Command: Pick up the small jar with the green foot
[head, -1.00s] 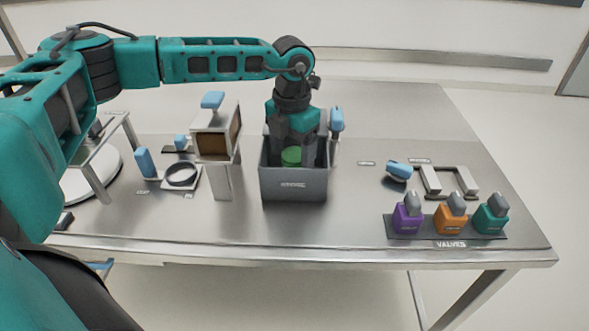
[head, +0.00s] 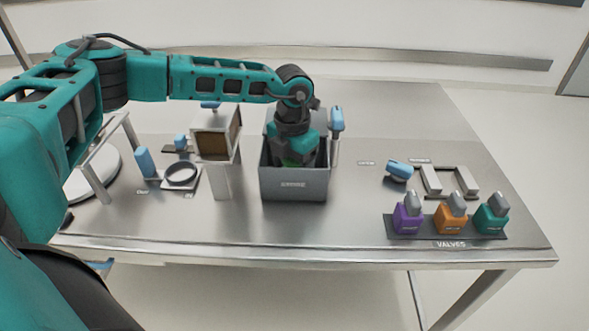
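A green round piece (head: 291,163), likely the green foot of the small jar, barely shows inside the grey bin (head: 293,187). The rest of the jar is hidden by the bin's front wall and my gripper. My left gripper (head: 294,158) points down into the bin, right over the green piece. Its fingertips are hidden, so I cannot tell whether they are open or shut on it. My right gripper is not in view.
A box on a post (head: 214,143) stands just left of the bin, with a blue-handled tool (head: 337,120) at its right. Purple (head: 407,218), orange (head: 451,213) and teal (head: 491,217) valves sit at the front right. The tabletop (head: 350,215) between is clear.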

